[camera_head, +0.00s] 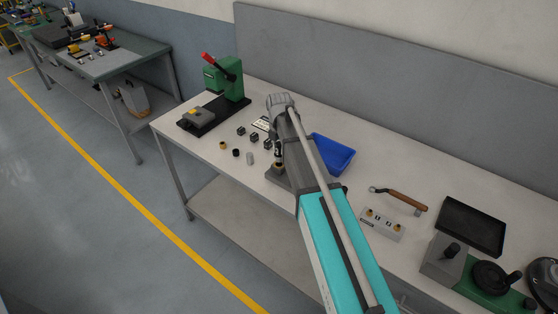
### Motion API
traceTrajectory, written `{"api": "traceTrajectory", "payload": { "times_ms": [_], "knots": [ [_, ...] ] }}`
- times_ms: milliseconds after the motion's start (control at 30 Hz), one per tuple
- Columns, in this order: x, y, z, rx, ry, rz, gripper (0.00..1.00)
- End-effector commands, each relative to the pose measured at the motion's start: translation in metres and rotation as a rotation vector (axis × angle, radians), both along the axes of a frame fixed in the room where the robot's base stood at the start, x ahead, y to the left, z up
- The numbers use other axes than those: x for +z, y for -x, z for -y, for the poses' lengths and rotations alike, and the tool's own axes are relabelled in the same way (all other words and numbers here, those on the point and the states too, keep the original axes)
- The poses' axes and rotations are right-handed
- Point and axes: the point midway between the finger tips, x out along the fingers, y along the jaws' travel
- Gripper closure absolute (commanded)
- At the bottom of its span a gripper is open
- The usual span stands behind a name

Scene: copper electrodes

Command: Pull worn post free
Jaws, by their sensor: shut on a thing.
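My gripper (278,155) points down over the white workbench, left of the blue bin. It is shut on a small post, mostly hidden by the fingers and my arm. Below the fingertips is a small brownish-grey holder (278,168) on a grey base, partly covered by my arm. I cannot tell from this view whether the post still sits in the holder or is clear of it.
A blue bin (335,153) stands close right of my arm. A green press (224,80) with a red handle stands at the back left. Several small blocks and cylinders lie left of my gripper. A grey block (382,224), a wooden-handled tool (406,200) and a black tray (470,226) are at right.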

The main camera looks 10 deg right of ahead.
Motion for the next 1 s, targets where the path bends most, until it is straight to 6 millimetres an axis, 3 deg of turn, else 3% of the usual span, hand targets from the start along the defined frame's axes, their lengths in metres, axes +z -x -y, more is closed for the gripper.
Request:
{"api": "traceTrajectory", "payload": {
  "times_ms": [1000],
  "knots": [
    [0.052, 0.0, 0.0, 0.0, 0.0, 0.0, 1.0]
  ]
}}
